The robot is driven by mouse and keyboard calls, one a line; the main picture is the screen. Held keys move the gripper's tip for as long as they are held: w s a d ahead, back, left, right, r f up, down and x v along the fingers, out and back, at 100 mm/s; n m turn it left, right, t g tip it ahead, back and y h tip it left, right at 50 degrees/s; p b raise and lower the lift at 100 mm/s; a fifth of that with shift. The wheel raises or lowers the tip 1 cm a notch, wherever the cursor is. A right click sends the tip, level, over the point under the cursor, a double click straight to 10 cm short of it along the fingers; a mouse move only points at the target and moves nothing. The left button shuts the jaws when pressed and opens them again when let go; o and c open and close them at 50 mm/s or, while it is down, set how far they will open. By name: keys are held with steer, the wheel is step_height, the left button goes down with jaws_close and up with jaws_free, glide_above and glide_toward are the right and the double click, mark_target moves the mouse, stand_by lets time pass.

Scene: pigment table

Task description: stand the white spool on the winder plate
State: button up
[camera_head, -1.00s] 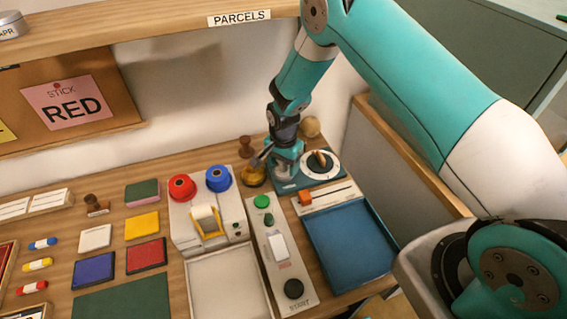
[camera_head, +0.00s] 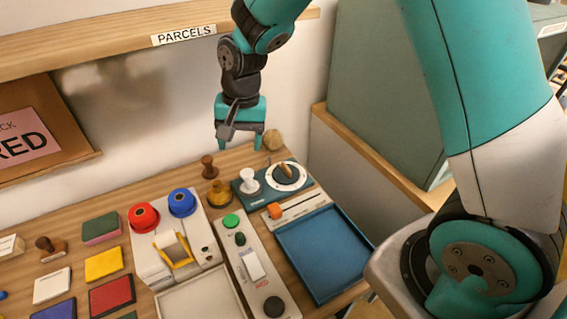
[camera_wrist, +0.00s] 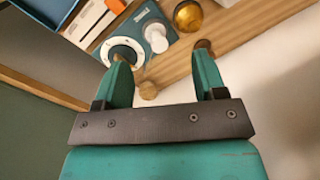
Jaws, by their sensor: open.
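The white spool (camera_head: 249,181) stands upright on the left part of the blue winder plate (camera_head: 262,199), beside a round dial with a white ring (camera_head: 287,177). My gripper (camera_head: 238,138) is open and empty, raised above and apart from the spool, fingers pointing down. In the wrist view the spool (camera_wrist: 156,37) shows beyond and between the open fingertips (camera_wrist: 162,60), with the winder plate (camera_wrist: 148,17) under it.
An amber jar (camera_head: 218,194) and a brown stamp (camera_head: 209,167) stand left of the plate, a round wooden knob (camera_head: 272,140) behind it. A blue tray (camera_head: 325,250) lies in front. A white machine with red and blue rolls (camera_head: 165,268) stands at left.

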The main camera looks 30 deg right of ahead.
steer(key=s+r+n+y, duration=0.1)
steer(key=s+r+n, duration=0.5)
steer(key=s, duration=0.5)
steer(key=s+a+r+n+y, duration=0.1)
steer(key=s+r+n, duration=0.5)
steer(key=s, duration=0.6)
steer(key=shift+s+a+r+y, duration=0.3)
steer(key=shift+r, duration=0.25)
steer(key=shift+c, duration=0.2)
